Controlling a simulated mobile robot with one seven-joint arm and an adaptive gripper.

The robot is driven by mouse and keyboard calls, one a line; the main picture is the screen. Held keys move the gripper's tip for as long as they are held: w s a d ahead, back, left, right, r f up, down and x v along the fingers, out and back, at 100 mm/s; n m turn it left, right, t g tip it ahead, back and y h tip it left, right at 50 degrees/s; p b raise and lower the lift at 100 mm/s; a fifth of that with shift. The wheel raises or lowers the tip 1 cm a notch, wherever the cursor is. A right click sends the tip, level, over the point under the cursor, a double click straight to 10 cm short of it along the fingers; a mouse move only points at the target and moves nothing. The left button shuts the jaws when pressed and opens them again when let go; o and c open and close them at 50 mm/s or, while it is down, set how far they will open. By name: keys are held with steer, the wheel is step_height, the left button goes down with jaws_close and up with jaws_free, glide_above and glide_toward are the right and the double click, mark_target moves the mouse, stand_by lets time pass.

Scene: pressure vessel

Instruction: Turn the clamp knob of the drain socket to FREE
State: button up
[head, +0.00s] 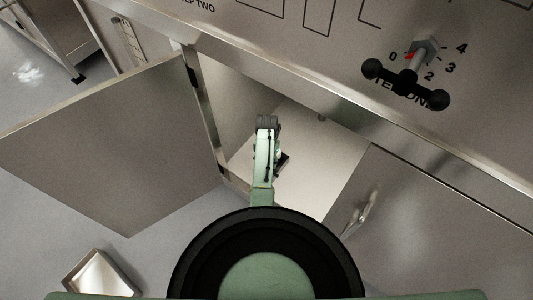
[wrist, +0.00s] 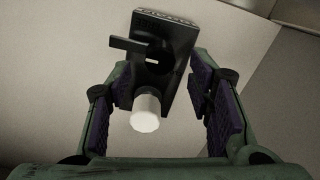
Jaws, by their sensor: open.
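In the wrist view, a black block (wrist: 165,50), which looks like the drain socket, has a dark round hole in its face. A flat black bar (wrist: 130,44) sticks out from it to the left. A white cylindrical piece (wrist: 145,113) shows at its lower end. My gripper (wrist: 161,82) is open, with purple-padded fingers left and right of the block's lower part and the white piece.
An open cabinet door (head: 115,145) stands to the left of the opening. A closed door (head: 430,220) with a handle (head: 360,215) is on the right. A black-handled valve (head: 408,82) is on the panel above. A metal tray (head: 98,275) lies on the floor.

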step_height(320, 180, up, 10)
steer(key=shift+f, duration=0.2)
stand_by(0.5)
